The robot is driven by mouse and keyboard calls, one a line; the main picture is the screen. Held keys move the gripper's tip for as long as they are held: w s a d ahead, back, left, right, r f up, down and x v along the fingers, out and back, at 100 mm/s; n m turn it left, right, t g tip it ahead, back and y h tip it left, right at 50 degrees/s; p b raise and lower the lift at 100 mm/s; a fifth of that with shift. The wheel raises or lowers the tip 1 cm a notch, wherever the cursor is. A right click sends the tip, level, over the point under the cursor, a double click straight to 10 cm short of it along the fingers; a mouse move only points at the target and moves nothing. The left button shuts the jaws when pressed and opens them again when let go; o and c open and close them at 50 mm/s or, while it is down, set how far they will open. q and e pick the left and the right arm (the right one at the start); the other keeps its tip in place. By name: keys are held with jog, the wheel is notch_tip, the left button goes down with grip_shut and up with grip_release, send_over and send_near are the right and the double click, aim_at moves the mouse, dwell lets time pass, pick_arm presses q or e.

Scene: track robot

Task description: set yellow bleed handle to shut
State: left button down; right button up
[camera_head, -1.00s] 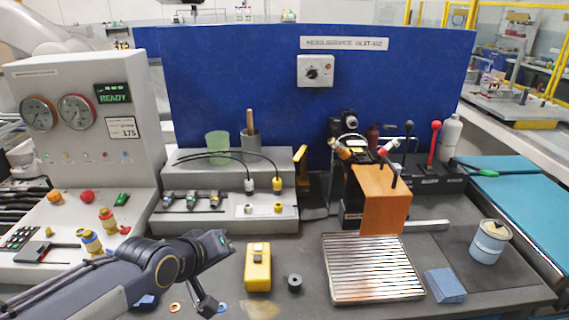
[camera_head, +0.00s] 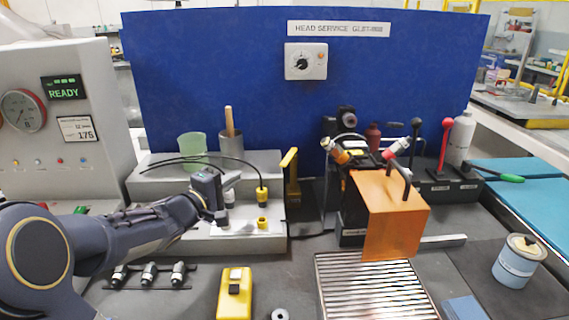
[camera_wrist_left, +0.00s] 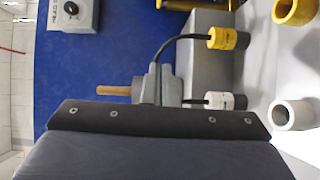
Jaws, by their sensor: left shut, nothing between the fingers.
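The yellow handle (camera_head: 290,172) stands upright at the right end of the grey block (camera_head: 270,240), with its top bent over. A yellow bar at the top edge of the left wrist view (camera_wrist_left: 195,4) may be the same handle; I see only part of it. My left gripper (camera_head: 231,183) is shut and empty. It is over the grey block, left of the yellow handle and apart from it, near the yellow cable plug (camera_head: 262,195). In the left wrist view, the yellow plug (camera_wrist_left: 228,38) and white plug (camera_wrist_left: 226,100) are beyond the fingers (camera_wrist_left: 165,86).
A grey cup (camera_head: 231,146) with a wooden stick and a green cup (camera_head: 192,150) stand behind my gripper. Black cables arch over the block. An orange box (camera_head: 395,215) and a machine stand right of the handle. A yellow device (camera_head: 235,294) lies in front.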

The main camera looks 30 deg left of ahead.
aim_at(284, 165)
pick_arm(q)
jog(key=w+d+b, duration=0.1)
jog(key=w+d, duration=0.4)
jog(key=w, duration=0.5)
jog(key=shift+w+r, duration=0.15)
jog(key=shift+w, duration=0.2)
jog(key=d, duration=0.3)
jog(key=shift+d, duration=0.15)
jog(key=shift+d+h, duration=0.3)
